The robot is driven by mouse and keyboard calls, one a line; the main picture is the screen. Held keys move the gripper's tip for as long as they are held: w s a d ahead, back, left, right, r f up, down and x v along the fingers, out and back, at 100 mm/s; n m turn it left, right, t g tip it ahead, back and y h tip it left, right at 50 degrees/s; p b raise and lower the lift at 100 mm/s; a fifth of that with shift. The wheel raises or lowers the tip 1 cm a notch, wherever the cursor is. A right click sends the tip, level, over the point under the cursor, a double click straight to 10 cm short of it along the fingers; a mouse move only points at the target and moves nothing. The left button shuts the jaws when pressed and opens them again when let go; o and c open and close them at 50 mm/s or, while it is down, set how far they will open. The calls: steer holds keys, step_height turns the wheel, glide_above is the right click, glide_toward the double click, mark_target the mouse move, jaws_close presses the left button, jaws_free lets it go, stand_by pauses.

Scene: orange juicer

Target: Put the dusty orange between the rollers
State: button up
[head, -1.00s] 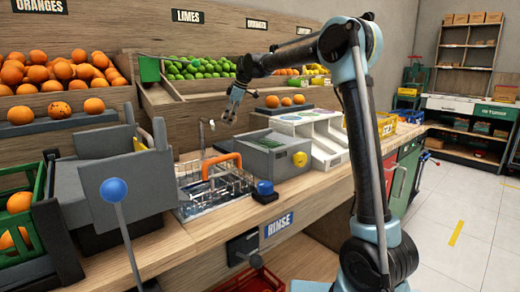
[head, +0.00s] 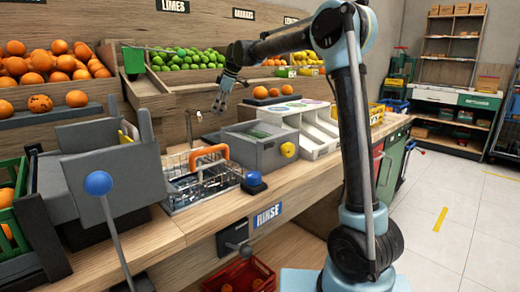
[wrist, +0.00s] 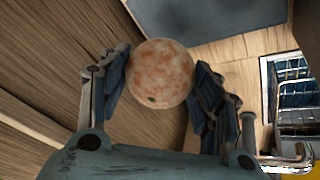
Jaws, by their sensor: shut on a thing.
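My gripper (wrist: 161,95) is shut on the dusty orange (wrist: 160,72), a pale ball with brownish-orange blotches, held between both fingers in the wrist view. In the head view my gripper (head: 225,92) hangs in the air above the counter, behind the wire-basket sink and near the tap. The orange cannot be made out there. No rollers can be clearly seen in either view. A grey machine (head: 110,182) with angled panels and a blue-ball lever (head: 98,183) stands at the left.
The sink (head: 195,185) with an orange handle and a grey box (head: 258,150) with a yellow knob occupy the counter. Oranges (head: 78,98) and limes (head: 185,60) fill racks behind. A red crate (head: 240,275) sits below. A green crate (head: 12,210) stands far left.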

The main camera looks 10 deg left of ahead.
steer(key=s+d+r, duration=0.1)
steer(key=s+d, duration=0.8)
steer(key=d, duration=0.1)
steer(key=s+d+r, duration=0.2)
steer(key=s+d, duration=0.6)
steer(key=d, duration=0.3)
steer(key=shift+s+r, duration=0.3)
steer(key=shift+s, duration=0.05)
steer(key=shift+d, duration=0.1)
step_height(320, 180, down, 6)
steer(key=shift+a+f, duration=0.25)
steer(key=shift+a, duration=0.15)
stand_by(0.4)
steer(key=o, duration=1.2)
steer(key=shift+o, duration=0.2)
